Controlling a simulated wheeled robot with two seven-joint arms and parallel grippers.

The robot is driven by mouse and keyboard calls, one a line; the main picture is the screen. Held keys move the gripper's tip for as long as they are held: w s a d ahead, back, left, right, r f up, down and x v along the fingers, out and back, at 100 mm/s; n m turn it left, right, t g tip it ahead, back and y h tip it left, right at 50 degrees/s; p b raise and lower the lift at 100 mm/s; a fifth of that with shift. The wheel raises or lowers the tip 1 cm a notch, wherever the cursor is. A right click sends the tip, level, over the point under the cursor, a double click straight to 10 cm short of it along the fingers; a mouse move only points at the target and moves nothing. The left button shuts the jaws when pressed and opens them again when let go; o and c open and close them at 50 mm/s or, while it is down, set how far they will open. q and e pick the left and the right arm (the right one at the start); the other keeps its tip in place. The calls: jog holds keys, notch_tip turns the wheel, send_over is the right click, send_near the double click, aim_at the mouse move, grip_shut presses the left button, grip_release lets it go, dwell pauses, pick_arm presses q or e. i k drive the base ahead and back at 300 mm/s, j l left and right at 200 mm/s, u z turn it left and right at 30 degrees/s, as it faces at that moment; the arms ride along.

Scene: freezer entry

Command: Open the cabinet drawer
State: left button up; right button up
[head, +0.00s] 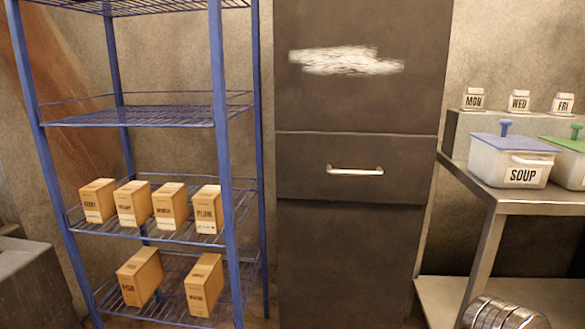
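A tall dark grey cabinet (350,250) stands in the middle of the head view. Its drawer (300,170) is a wide front panel at mid height with a horizontal metal bar handle (355,170). A white frosty patch (346,60) marks the panel above the drawer. Neither of my grippers shows in this view.
A blue wire shelf rack (222,150) with several tan boxes (134,204) stands close on the left. On the right, a metal table (530,200) holds a tub labelled SOUP (510,165). A round metal object (500,313) is at the lower right.

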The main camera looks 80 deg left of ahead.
aim_at(375, 167)
jog(key=u, duration=2.2)
